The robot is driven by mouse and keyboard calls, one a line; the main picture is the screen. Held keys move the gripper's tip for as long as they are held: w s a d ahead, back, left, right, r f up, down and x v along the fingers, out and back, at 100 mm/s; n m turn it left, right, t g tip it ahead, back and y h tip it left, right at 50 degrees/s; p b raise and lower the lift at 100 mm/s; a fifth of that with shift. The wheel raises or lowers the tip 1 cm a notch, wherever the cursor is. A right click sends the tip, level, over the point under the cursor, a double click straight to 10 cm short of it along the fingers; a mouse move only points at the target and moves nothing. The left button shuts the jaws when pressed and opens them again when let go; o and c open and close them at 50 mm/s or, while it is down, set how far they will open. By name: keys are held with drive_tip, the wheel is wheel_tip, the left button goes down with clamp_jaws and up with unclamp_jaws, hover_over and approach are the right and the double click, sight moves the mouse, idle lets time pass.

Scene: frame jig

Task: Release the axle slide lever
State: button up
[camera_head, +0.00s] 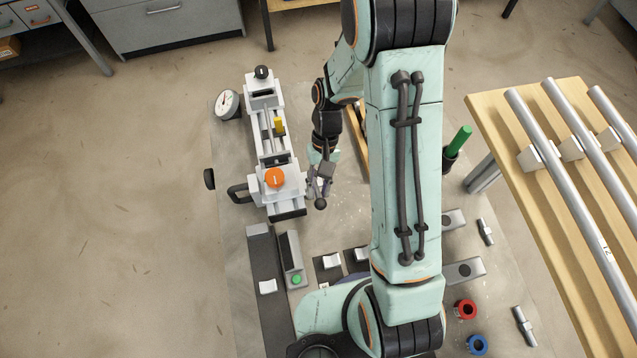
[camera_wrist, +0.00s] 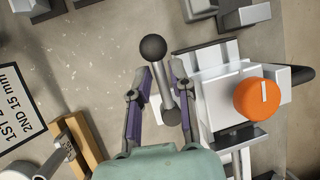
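The lever (camera_wrist: 164,80), a grey metal rod with a black ball knob (camera_wrist: 155,47), stands at the side of a white slide fixture (camera_wrist: 222,92). In the wrist view my gripper (camera_wrist: 161,70) has its two fingers apart, one on each side of the rod. A gap shows on the left of the rod; whether the right finger touches it I cannot tell. In the head view my gripper (camera_head: 319,183) is at the right of the fixture (camera_head: 265,130), just above the black knob (camera_head: 320,203). The fingers partly hide the lever there.
An orange knob (camera_head: 274,178) sits on the fixture close to the lever; it also shows in the wrist view (camera_wrist: 257,98). A dial gauge (camera_head: 228,104) stands at the fixture's left. A wooden rack (camera_head: 490,105) with metal tubes is at right. Red (camera_head: 465,309) and blue (camera_head: 477,345) rings lie below.

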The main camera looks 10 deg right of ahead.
clamp_jaws()
drive_tip(key=shift+d, duration=0.1)
drive_tip(key=n, duration=0.2)
drive_tip(key=d+n+h, duration=0.1)
drive_tip(key=shift+w+n+g+h, duration=0.15)
drive_tip(key=shift+n+g+h, duration=0.15)
drive_tip(key=shift+n, duration=0.1)
drive_tip(key=n, duration=0.2)
drive_tip(key=d+n+h, duration=0.1)
drive_tip(key=w+n+h, duration=0.1)
drive_tip(key=n, duration=0.1)
drive_tip(key=shift+w+d+n, duration=0.1)
drive_tip(key=shift+d+n, duration=0.2)
drive_tip(key=shift+d, duration=0.05)
drive_tip(key=n+h, duration=0.1)
drive_tip(key=n, duration=0.1)
drive_tip(key=w+n+t+h, duration=0.1)
drive_tip(key=n, duration=0.1)
drive_tip(key=shift+w+d, duration=0.2)
drive_tip(key=shift+d, duration=0.2)
drive_tip(key=shift+w+d+n+t+h, duration=0.1)
drive_tip(key=shift+w+n+t+h, duration=0.25)
drive_tip(key=shift+n, duration=0.8)
drive_tip(key=shift+w+n+t+h, duration=0.15)
drive_tip(key=shift+w+n+t, duration=0.35)
drive_tip(key=shift+n, duration=0.65)
